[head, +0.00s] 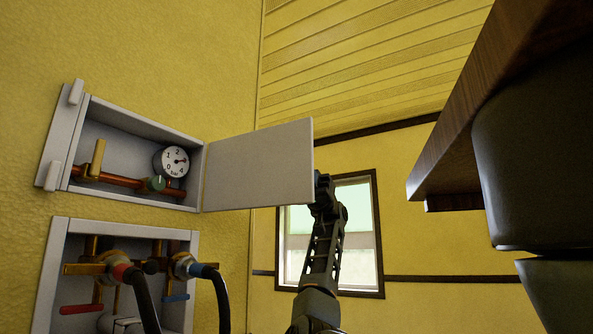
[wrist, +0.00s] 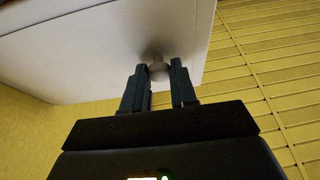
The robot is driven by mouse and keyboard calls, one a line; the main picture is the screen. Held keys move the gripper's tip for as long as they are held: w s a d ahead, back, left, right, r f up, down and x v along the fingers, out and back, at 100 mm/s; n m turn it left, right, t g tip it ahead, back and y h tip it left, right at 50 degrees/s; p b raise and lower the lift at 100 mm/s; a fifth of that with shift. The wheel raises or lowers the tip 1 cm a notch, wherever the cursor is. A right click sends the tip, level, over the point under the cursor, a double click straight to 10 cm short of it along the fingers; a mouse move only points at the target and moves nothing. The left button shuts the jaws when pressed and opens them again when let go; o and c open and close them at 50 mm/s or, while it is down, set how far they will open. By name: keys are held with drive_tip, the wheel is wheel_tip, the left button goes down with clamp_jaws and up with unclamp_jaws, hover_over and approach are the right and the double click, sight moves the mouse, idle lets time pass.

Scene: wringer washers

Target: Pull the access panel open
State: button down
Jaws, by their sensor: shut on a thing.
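The access panel (head: 258,165) is a flat light-grey door hinged at the right side of a recessed wall box (head: 125,125). It stands swung wide open, out to the right of the box. Inside the box are a round gauge (head: 171,161), a copper pipe and a green knob. My gripper reaches the panel's free right edge in the head view, where the panel hides the fingers. In the wrist view my gripper (wrist: 160,88) is shut on a small round knob (wrist: 159,72) on the panel's face (wrist: 100,45).
Below is a second wall box (head: 60,285) with valves, red and blue handles and dark hoses (head: 142,300). A wooden shelf or tabletop (head: 470,110) and a large dark rounded body (head: 530,150) overhang at right. A window (head: 355,235) is behind my arm.

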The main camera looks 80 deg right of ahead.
drive_tip(key=c, duration=0.9)
unclamp_jaws()
drive_tip(key=shift+b+v, duration=0.55)
drive_tip(key=shift+v, duration=3.3)
